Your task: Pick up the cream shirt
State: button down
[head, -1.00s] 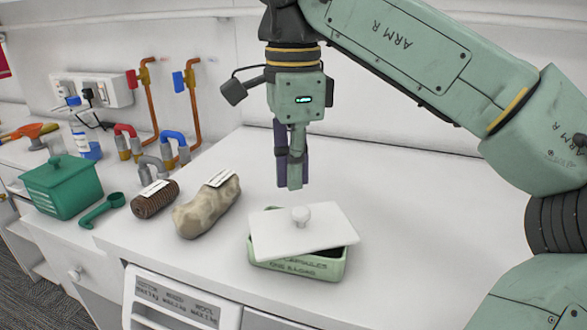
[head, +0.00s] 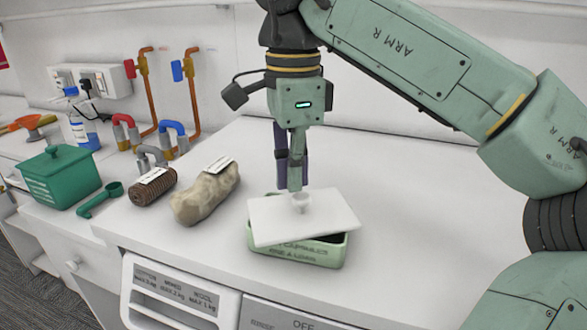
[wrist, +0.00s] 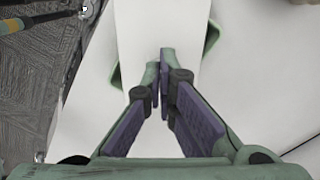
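A lumpy cream bundle (head: 205,192) with a white label lies on the white counter, left of the lidded box. It is the only cream cloth-like thing in view; I cannot tell for sure that it is a shirt.
A brown roll (head: 153,187), green scoop (head: 100,199) and green lidded tub (head: 60,178) stand left. The counter's right side is clear.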

aim_at(190, 207)
jog(key=k, duration=1)
